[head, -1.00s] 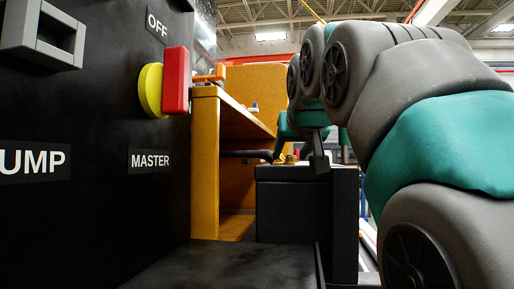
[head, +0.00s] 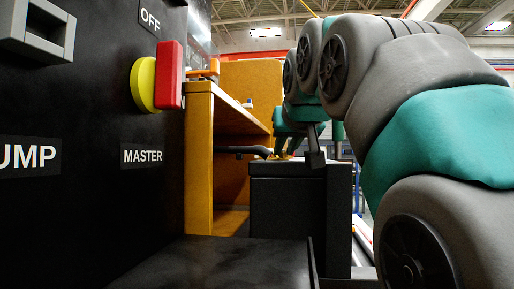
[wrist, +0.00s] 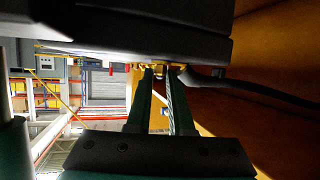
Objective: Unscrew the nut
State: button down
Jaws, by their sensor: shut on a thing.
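The nut (wrist: 161,67) is a small brass-coloured piece at the dark block, seen at the fingertips in the wrist view. My gripper (wrist: 161,74) is shut on it, with one green finger on each side. In the head view my gripper (head: 287,150) is low at the top of the black box (head: 300,215), partly behind my own arm. The nut is too small and too covered there to make out clearly. The thread under it is hidden.
A black panel (head: 90,210) with a red and yellow master switch (head: 168,76) fills the left. An orange-brown cabinet (head: 199,160) stands behind the box. A dark hose or handle (head: 242,150) runs to the box's top; it also shows in the wrist view (wrist: 245,88).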

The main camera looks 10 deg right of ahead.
jog(key=shift+d+n+y, duration=0.15)
jog(key=shift+n+y, duration=0.65)
jog(key=shift+y, duration=0.2)
jog(key=shift+w+n+g+y, duration=0.25)
jog(key=shift+n+g+y, duration=0.15)
jog(key=shift+n+y, duration=0.75)
jog(key=shift+d+n+y, duration=0.3)
jog(key=shift+n+y, duration=0.05)
jog(key=shift+y, duration=0.1)
jog(key=shift+s+d+n+g+y+p, duration=0.15)
jog(key=shift+d+n+g+y+p, duration=0.2)
jog(key=shift+n+y, duration=0.2)
jog(key=c, duration=0.7)
grip_release()
jog(key=shift+a, duration=0.2)
jog(key=shift+c, duration=0.2)
